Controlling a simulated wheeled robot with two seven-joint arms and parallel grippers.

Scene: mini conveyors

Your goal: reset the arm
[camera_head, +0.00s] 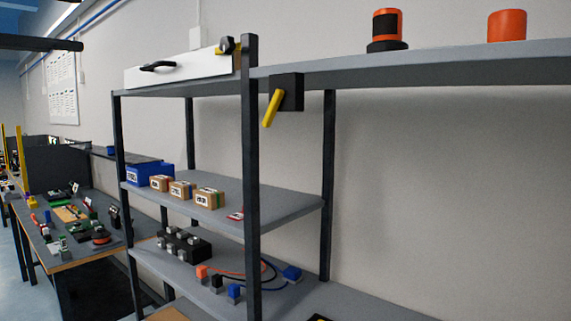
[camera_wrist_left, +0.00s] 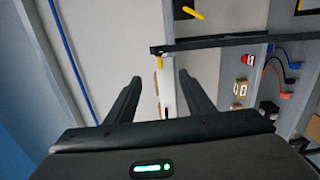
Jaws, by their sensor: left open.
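My left gripper (camera_wrist_left: 160,82) shows in the left wrist view with its two dark fingers spread apart. Nothing is between the fingers, and it touches nothing that I can see. Beyond it are the wall and the shelf rack, seen turned on their side. In the head view, dark bars at the upper left edge may be part of my left gripper, but I cannot be sure. My right gripper is in neither view.
A grey shelf rack (camera_head: 285,201) holds small boxes (camera_head: 182,189), a blue bin (camera_head: 150,173), a black block (camera_head: 186,246) and cables. A yellow lever (camera_head: 271,108) hangs under the top shelf. A cluttered workbench (camera_head: 115,240) stands left. The wall area at right is bare.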

